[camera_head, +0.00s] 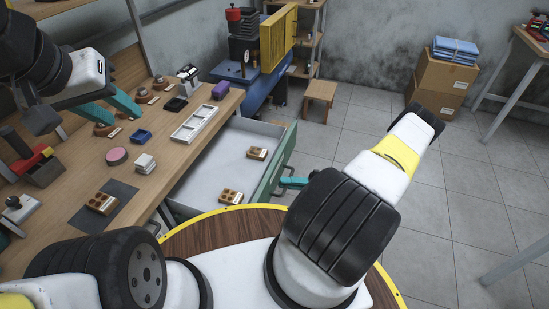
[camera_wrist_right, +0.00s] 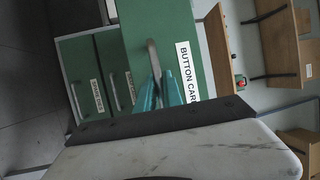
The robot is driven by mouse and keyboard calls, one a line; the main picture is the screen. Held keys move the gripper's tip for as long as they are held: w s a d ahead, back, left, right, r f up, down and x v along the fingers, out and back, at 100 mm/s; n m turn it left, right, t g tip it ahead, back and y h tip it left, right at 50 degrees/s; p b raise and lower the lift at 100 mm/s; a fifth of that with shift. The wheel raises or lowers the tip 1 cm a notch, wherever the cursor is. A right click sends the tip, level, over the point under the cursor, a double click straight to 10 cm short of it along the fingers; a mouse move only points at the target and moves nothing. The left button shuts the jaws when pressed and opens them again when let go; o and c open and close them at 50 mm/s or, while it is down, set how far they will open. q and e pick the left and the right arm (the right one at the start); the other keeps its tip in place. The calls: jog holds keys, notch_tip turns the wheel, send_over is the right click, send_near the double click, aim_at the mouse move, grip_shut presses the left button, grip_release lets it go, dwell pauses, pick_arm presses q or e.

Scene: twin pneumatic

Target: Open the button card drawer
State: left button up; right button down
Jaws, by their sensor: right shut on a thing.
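The button card drawer (camera_head: 220,160) stands pulled out of the workbench, its pale interior visible. Its green front (camera_head: 273,172) faces right; in the right wrist view the front (camera_wrist_right: 150,20) carries a label reading "BUTTON CAR", the rest cut off. Two wooden button cards (camera_head: 257,153) (camera_head: 231,196) lie inside. My right gripper (camera_head: 292,182) is at the drawer front; in its wrist view the teal fingers (camera_wrist_right: 158,82) are shut on the grey handle (camera_wrist_right: 152,55). My left gripper (camera_head: 121,112) is above the bench, its teal fingers apart and empty.
The bench top (camera_head: 190,140) holds a white tray (camera_head: 194,124), a purple block (camera_head: 220,91), a pink disc (camera_head: 117,156) and another button card (camera_head: 102,203) on a dark mat. A stool (camera_head: 320,90) stands behind.

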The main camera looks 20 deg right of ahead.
jog(key=shift+f, duration=0.1)
jog(key=c, duration=1.5)
grip_release()
jog(key=v, duration=0.7)
jog(key=shift+d, duration=0.4)
jog(key=shift+s, duration=0.1)
